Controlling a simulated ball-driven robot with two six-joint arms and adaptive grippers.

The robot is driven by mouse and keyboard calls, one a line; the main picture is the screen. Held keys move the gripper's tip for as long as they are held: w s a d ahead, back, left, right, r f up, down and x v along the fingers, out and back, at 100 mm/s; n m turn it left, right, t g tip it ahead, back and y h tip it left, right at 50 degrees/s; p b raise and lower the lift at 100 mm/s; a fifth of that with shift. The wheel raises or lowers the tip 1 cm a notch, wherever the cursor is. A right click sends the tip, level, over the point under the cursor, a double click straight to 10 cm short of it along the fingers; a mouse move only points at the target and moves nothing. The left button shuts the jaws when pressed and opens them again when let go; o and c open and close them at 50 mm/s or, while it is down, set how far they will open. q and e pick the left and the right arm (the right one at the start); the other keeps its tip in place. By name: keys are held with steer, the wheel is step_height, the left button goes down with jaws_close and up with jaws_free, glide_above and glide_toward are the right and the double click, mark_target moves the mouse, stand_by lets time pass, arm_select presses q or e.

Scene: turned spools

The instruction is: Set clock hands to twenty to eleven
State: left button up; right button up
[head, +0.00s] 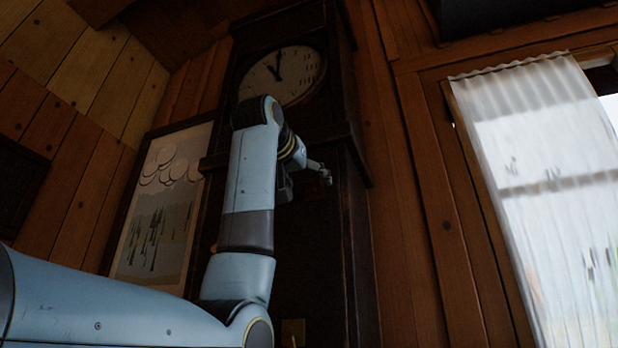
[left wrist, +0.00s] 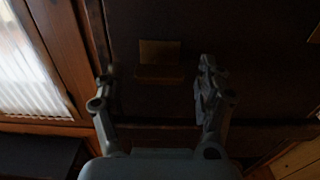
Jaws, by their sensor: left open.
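A tall dark wooden clock (head: 330,235) stands against the wall in the head view. Its round pale face (head: 300,84) is high up and partly covered by my left arm at the lower left. Two dark clock hands (head: 279,66) show: one points up, the other up and left. My left gripper (head: 320,172) is below the face, in front of the clock case, and touches no hand. In the left wrist view its two fingers (left wrist: 152,88) are spread apart with nothing between them. The clock face is not in that view. My right gripper is not seen.
A framed picture (head: 160,215) hangs left of the clock. A window with a white curtain (head: 545,150) is at the right. A small brass-coloured plate (left wrist: 160,52) is on the dark surface beyond my left fingers.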

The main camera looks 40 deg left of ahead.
arm_select(q)
steer(key=shift+x, duration=0.75)
steer(key=c, duration=1.2)
